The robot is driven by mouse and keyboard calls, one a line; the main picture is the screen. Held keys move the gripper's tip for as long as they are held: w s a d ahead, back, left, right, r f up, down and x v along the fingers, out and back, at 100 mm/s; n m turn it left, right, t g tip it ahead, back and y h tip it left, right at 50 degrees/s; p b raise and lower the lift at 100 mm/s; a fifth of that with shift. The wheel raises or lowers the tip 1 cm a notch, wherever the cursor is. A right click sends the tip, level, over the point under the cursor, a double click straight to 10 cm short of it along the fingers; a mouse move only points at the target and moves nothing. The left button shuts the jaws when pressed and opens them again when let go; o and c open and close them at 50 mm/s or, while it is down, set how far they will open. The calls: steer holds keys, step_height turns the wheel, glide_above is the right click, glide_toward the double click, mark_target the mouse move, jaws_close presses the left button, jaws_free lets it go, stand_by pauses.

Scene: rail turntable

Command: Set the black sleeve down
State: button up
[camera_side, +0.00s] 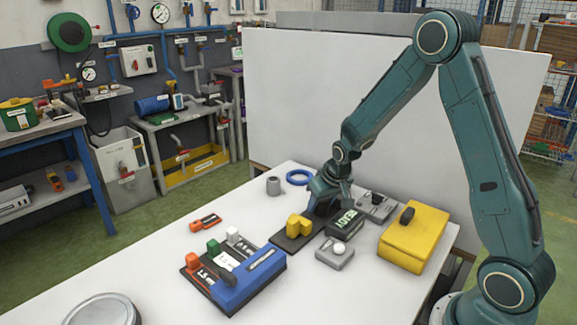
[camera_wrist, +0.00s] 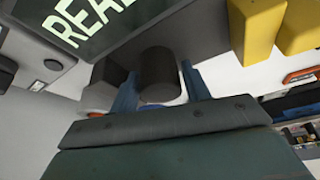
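The black sleeve (camera_wrist: 158,72) shows in the wrist view as a dark cylinder between the two blue-grey fingers of my gripper (camera_wrist: 160,92). Both fingers appear to press against its sides. In the side view my gripper (camera_side: 324,203) points down over the far end of a dark brown plate (camera_side: 283,241), behind the yellow blocks (camera_side: 299,226). The sleeve is hard to make out there, dark against the gripper. I cannot tell whether its lower end touches the plate.
A black READY sign (camera_side: 345,223) stands close right of my gripper. A grey box with a black knob (camera_side: 377,207), a yellow case (camera_side: 413,240) and a grey block with a white ball (camera_side: 335,256) lie nearby. A blue unit (camera_side: 247,280) is nearer.

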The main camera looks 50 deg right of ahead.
steer(key=shift+r, duration=0.2)
steer(key=v, duration=1.2)
stand_by(0.4)
steer(key=shift+s, duration=0.1)
stand_by(0.4)
steer(key=s+a+r+n, duration=0.1)
steer(key=s+a+r, duration=0.2)
steer(key=s, duration=0.4)
steer(key=s+a+r+n+t+y, duration=0.1)
steer(key=s+a+r, duration=0.3)
steer(key=s, duration=0.3)
steer(key=s+a+r+n, duration=0.1)
steer(key=s+a+r, duration=0.2)
steer(key=s, duration=0.4)
steer(key=shift+s+a+n, duration=0.3)
steer(key=shift+s+a, duration=0.05)
steer(key=shift+a, duration=0.55)
